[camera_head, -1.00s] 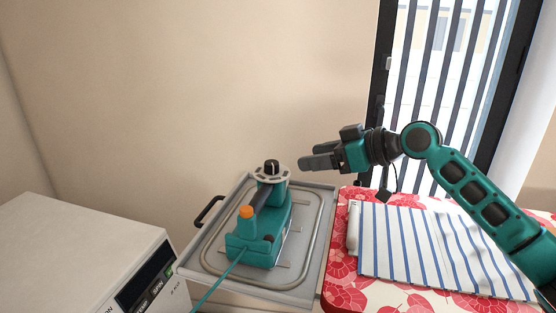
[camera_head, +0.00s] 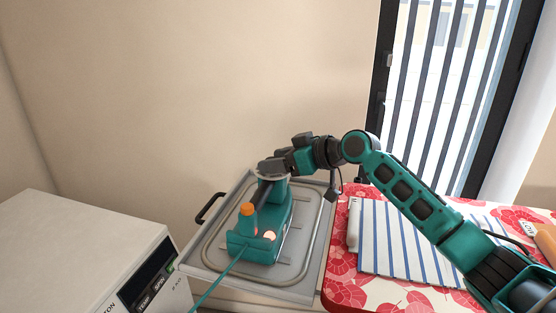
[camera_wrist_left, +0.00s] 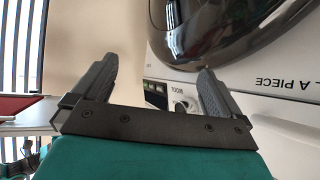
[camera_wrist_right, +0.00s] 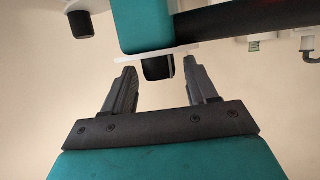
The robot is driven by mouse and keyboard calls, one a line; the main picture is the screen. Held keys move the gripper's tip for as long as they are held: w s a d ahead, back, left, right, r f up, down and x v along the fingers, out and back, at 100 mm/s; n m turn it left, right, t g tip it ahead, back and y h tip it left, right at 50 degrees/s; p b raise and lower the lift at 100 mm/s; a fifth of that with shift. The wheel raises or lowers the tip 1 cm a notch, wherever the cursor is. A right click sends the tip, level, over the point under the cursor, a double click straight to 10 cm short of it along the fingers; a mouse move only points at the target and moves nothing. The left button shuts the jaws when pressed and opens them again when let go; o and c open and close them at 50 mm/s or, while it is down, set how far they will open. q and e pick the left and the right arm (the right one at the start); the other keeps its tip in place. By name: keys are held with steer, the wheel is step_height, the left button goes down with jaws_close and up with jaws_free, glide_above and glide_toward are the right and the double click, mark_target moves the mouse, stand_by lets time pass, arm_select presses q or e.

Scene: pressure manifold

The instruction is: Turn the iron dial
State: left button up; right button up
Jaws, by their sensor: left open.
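The teal iron (camera_head: 262,247) stands on the grey ironing tray and has an orange knob (camera_head: 246,209) on top. Its black dial (camera_wrist_right: 157,68), set on a pale disc (camera_wrist_right: 178,49), shows in the right wrist view; in the head view the gripper covers it. My right gripper (camera_wrist_right: 160,70) is open, with one fingertip on each side of the dial; I cannot tell whether either touches it. In the head view it reaches the iron's top from the right. My left gripper (camera_wrist_left: 160,68) is open and empty, beside a white machine.
The grey tray (camera_head: 315,240) with a rail surrounds the iron. A teal cable (camera_head: 215,288) runs from the iron to the lower left. A white appliance (camera_head: 75,245) stands at left. A striped cloth (camera_head: 385,245) lies on the red patterned surface (camera_head: 345,290) at right.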

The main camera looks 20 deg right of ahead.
steer(key=c, duration=0.9)
steer(key=shift+r+p, duration=0.1)
steer(key=shift+p, duration=0.45)
steer(key=shift+c, duration=0.2)
steer(key=p, duration=0.1)
steer(key=m+t+h+p, duration=0.1)
steer(key=shift+s+a+r+m+h+p, duration=0.15)
steer(key=shift+m+h+p, duration=0.15)
steer(key=shift+p, duration=0.05)
steer(key=shift+a+m+t+h+p, duration=0.1)
steer(key=shift+m+t+h+p, duration=0.4)
steer(key=shift+m+h+p, duration=0.15)
steer(key=m+h, duration=0.2)
steer(key=m+t+h, duration=0.1)
steer(key=h, duration=0.1)
steer(key=shift+s+a+f+m, duration=0.1)
steer(key=shift+a+f+m, duration=0.15)
steer(key=shift+m, duration=0.1)
steer(key=shift+a+m+h, duration=0.15)
steer(key=shift+m+h, duration=1.65)
steer(key=shift+h, duration=0.35)
